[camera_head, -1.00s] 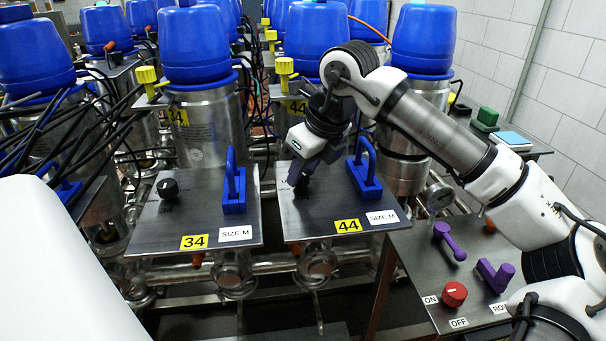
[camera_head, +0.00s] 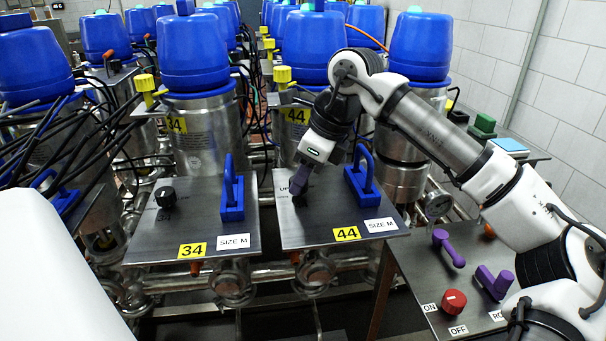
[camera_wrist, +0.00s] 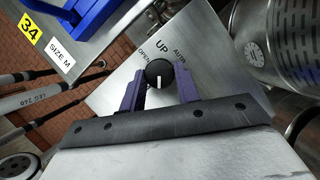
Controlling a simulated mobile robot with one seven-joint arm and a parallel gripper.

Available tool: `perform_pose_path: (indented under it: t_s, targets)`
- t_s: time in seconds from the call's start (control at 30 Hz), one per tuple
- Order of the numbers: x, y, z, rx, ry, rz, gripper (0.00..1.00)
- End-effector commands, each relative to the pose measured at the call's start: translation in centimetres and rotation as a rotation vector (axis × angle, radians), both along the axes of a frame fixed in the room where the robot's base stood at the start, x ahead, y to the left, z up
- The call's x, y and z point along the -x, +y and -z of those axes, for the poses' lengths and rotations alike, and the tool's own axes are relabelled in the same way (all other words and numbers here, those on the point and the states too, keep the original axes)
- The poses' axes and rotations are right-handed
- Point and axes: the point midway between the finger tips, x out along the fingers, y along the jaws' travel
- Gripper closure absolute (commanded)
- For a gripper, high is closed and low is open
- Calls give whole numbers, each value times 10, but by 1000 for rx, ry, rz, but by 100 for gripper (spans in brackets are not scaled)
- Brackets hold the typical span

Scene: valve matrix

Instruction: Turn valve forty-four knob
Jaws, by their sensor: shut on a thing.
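The black knob of valve 44 (camera_wrist: 159,73) stands on its metal panel (camera_head: 319,228), with "OPEN", "UP" and "AUTR"-like lettering around it in the wrist view. The knob's white mark points toward the bottom of that view. My gripper (camera_wrist: 159,90) has its purple fingers on either side of the knob and is shut on it. In the head view my gripper (camera_head: 299,187) comes down on the panel's upper left and mostly hides the knob. A yellow "44" label (camera_head: 347,234) is at the panel's front edge.
A blue handle (camera_head: 362,175) stands upright on panel 44, right of my gripper. Panel 34 (camera_head: 165,232) lies to the left with its own black knob (camera_head: 166,196) and blue handle (camera_head: 231,190). A side panel with purple levers (camera_head: 448,247) and a red knob (camera_head: 454,301) is at right.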

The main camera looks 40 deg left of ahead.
Motion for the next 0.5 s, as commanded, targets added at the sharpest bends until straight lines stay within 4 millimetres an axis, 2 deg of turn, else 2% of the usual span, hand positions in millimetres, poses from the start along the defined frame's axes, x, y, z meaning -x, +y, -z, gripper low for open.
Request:
perform_pose_path:
  t_s: [0.17, 0.2, 0.33, 0.5]
  targets:
    - [0, 0, -1, -1, -1, 2, 91]
    - [0, 0, -1, -1, -2, 2, 64]
    - [0, 0, -1, 0, -1, 3, 47]
    - [0, 0, 0, 0, -1, 3, 46]
